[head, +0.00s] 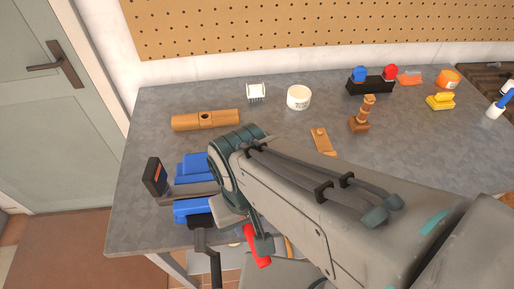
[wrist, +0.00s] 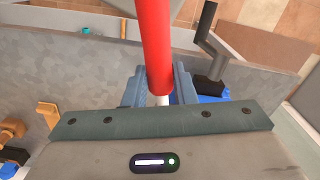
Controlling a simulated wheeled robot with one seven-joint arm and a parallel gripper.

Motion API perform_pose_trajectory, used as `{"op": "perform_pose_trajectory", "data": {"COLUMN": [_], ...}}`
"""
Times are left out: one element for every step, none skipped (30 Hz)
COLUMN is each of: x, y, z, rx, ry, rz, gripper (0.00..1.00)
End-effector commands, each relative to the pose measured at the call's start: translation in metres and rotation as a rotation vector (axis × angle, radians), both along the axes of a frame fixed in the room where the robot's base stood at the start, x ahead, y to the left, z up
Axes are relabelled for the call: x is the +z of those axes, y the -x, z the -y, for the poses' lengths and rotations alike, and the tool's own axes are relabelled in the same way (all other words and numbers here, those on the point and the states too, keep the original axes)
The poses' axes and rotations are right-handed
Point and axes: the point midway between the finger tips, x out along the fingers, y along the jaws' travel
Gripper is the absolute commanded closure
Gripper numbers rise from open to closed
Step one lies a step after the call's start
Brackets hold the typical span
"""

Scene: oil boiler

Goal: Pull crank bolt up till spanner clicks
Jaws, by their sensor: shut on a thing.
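My gripper (head: 258,240) is at the front edge of the workbench, beside the blue vise (head: 190,168). In the wrist view its two fingers (wrist: 161,84) are shut on the red handle (wrist: 156,40) of what looks like the spanner. The handle's lower end and a short pale piece of shaft show between the fingers. In the head view a short piece of the red handle (head: 257,249) sticks out below my gripper. The spanner's far end and the crank bolt are hidden by my arm and gripper, so I cannot tell how they meet.
The vise's dark bent handle (wrist: 206,32) is close to my gripper. A wooden tube (head: 205,120), a white tub (head: 299,97) and a wooden peg piece (head: 361,116) stand farther back on the grey workbench (head: 150,110). A door (head: 40,100) is at left.

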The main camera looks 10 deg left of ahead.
Motion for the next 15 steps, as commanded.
{"op": "perform_pose_trajectory", "data": {"x": [-0.003, -0.004, -0.005, -0.006, -0.007, -0.008, -0.009, -0.01, -0.011, -0.012, -0.013, -0.014, -0.015, -0.016, -0.017], "y": [0.0, 0.0, 0.0, 0.0, 0.0, 0.0, 0.0, 0.0, 0.0, 0.0, 0.0, 0.0, 0.0, 0.0, 0.0], "z": [0.0, 0.0, 0.0, 0.0, 0.0, 0.0, 0.0, 0.0, 0.0, 0.0, 0.0, 0.0, 0.0, 0.0, 0.0], "rx": [0.0, 0.0, 0.0, 0.0, 0.0, 0.0, 0.0, 0.0, 0.0, 0.0, 0.0, 0.0, 0.0, 0.0, 0.0], "ry": [0.0, 0.0, 0.0, 0.0, 0.0, 0.0, 0.0, 0.0, 0.0, 0.0, 0.0, 0.0, 0.0, 0.0, 0.0], "rz": [0.0, 0.0, 0.0, 0.0, 0.0, 0.0, 0.0, 0.0, 0.0, 0.0, 0.0, 0.0, 0.0, 0.0, 0.0], "gripper": [1.0, 1.0, 1.0, 1.0, 1.0, 1.0, 1.0, 1.0, 1.0, 1.0, 1.0, 1.0, 1.0, 1.0, 1.0]}}
